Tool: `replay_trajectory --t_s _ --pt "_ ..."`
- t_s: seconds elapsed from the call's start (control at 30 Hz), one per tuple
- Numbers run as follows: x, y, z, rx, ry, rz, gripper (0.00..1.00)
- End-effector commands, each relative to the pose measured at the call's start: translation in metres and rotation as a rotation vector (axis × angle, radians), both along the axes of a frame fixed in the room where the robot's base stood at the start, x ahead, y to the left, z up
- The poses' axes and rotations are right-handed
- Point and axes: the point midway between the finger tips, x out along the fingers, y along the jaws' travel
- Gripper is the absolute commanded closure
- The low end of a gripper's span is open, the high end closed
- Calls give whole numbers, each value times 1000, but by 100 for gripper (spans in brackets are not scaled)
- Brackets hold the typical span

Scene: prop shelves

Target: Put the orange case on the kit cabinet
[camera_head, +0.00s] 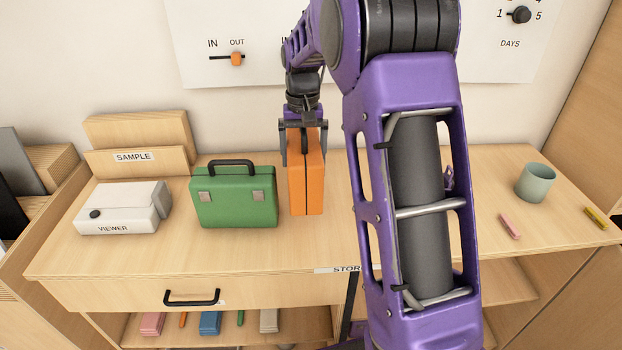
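The orange case (306,188) stands upright and end-on on the wooden desk top (250,252), just right of the green case. Its dark handle is on top. My gripper (304,158) points down over it, with its fingers spread on either side of the case's upper part. The left finger looks very close to the case's side; I cannot tell whether the fingers press on it. The case's base looks to be at desk level, but a small lift is hard to rule out. No label naming a kit cabinet is readable.
A green case (235,206), a white viewer box (122,210) and a sample holder (138,160) stand left. My arm hides the desk's middle right. Wooden cabinets flank both sides.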

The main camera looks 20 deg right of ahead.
Motion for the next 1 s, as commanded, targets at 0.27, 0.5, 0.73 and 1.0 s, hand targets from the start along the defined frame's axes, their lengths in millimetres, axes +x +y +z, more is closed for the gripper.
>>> replay_trajectory --t_s 0.27,0.5,0.73,1.0 --pt "0 0 -34 0 0 0 100" --pt "1 0 -56 -1 -3 0 100" --pt "1 0 -56 0 -4 0 100" --pt "0 0 -60 0 -1 0 0"
